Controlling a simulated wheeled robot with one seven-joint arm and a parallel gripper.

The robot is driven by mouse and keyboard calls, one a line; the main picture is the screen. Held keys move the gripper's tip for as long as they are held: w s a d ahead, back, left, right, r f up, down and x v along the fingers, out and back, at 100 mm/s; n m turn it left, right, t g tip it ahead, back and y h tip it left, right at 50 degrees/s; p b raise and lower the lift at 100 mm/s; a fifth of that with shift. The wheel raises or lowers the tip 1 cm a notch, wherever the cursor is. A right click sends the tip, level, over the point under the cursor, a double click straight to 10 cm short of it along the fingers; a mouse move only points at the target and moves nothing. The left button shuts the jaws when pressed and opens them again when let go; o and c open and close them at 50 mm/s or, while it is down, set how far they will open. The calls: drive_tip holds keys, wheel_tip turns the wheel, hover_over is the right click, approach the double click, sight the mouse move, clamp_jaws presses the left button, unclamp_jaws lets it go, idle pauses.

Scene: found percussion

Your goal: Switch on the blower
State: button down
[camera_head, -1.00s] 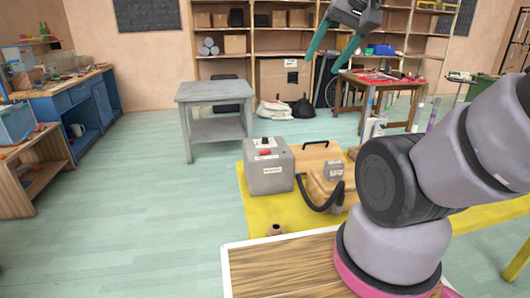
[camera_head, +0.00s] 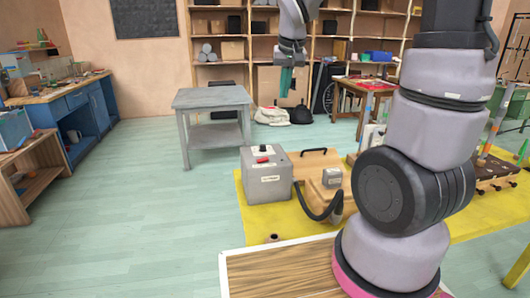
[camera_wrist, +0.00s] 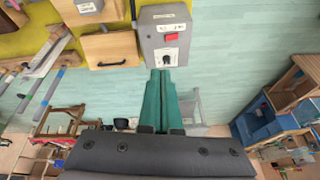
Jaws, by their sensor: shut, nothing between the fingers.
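A grey box with a red switch, which looks like the blower (camera_head: 266,181), stands on a yellow surface (camera_head: 262,226). The red switch (camera_head: 262,160) and a black knob (camera_head: 263,149) sit on its top. The wrist view shows the box (camera_wrist: 148,43), the red switch (camera_wrist: 171,38) and the knob (camera_wrist: 166,60) upside down. The switch position and label text are too small to tell. My gripper (camera_head: 286,95), with green fingers, is shut and empty, raised above and apart from the box. Its fingertips (camera_wrist: 161,72) overlap the box's edge in the wrist view.
A wooden box (camera_head: 318,160) with a black handle stands right of the grey box, with a black hose (camera_head: 312,207) in front. A grey table (camera_head: 211,98) stands behind. A pegged wooden rack (camera_head: 492,184) is at right. Open floor lies left.

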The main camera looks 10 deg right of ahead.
drive_tip(key=n+g, duration=0.1)
drive_tip(key=n, duration=0.1)
hover_over(265, 160)
drive_tip(key=s+a, duration=0.2)
drive_tip(key=s, duration=0.1)
wheel_tip(265, 160, down, 12)
drive_tip(key=shift+w+d+h, duration=0.15)
drive_tip(key=shift+d+h, duration=0.05)
drive_tip(key=shift+h, duration=0.2)
drive_tip(key=shift+f, duration=0.15)
drive_tip(key=x, duration=1.2)
drive_tip(key=shift+s+d+f, duration=0.3)
drive_tip(key=shift+s+f, duration=0.05)
drive_tip(key=shift+d+f, duration=0.1)
drive_tip(key=shift+f, duration=0.5)
